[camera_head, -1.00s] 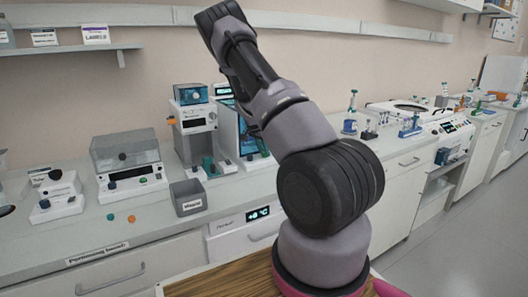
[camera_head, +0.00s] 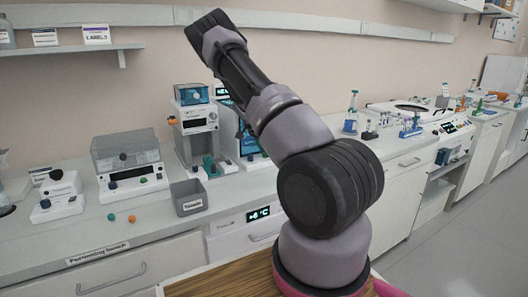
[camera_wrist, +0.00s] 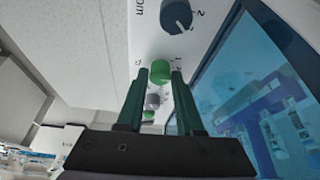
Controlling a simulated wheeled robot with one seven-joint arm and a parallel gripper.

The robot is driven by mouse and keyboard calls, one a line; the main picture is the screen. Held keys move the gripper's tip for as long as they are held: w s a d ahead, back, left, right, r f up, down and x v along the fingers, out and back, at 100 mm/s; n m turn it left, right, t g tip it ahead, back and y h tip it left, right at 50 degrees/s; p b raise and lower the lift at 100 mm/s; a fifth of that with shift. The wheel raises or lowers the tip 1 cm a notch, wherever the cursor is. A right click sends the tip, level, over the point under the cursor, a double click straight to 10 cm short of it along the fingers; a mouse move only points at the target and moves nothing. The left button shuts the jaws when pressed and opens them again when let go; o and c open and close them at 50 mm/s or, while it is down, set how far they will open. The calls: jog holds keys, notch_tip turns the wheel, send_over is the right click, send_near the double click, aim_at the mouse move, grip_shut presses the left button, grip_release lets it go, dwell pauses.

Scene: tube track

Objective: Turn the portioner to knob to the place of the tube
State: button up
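In the wrist view my gripper (camera_wrist: 160,73) has its two green fingers apart, their tips on either side of a round green knob or cap (camera_wrist: 161,71). I cannot tell whether they touch it. A dark blue dial knob (camera_wrist: 176,16) with a white mark sits beyond the tips on the white panel, with printed numbers beside it. I cannot tell which of these the task means. A smaller grey knob (camera_wrist: 152,101) lies nearer, between the fingers. In the head view a white machine (camera_head: 196,122) stands behind the arm. My gripper is not clearly visible there.
A large blue screen (camera_wrist: 265,100) stands close to the right finger in the wrist view. In the head view, a grey bin (camera_head: 190,204), a machine with a clear grey cover (camera_head: 126,150) and loose small caps (camera_head: 111,217) sit on the bench left of my arm.

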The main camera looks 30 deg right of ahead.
jog(key=shift+o, duration=1.2)
jog(key=v, duration=1)
jog(key=shift+a+r, duration=0.25)
jog(key=shift+r, duration=0.1)
jog(key=s+a+r+n+t+y, duration=0.25)
jog(key=s+a+r, duration=0.45)
jog(key=s+r, duration=0.35)
jog(key=s+a+r+n+t+y, duration=0.1)
jog(key=s+a+r+n+y, duration=0.4)
jog(key=s+r, duration=0.5)
jog(key=s+a+r+n+t, duration=0.1)
jog(key=s+a, duration=0.2)
jog(key=s, duration=0.2)
jog(key=s+a+r+n+t, duration=0.1)
jog(key=s+a+r+n, duration=0.1)
jog(key=s, duration=0.4)
jog(key=s+a+r+n+t+h, duration=0.1)
jog(key=s+a+r+n, duration=0.1)
jog(key=s+a, duration=0.2)
jog(key=shift+s+r, duration=0.25)
jog(key=shift+s, duration=0.75)
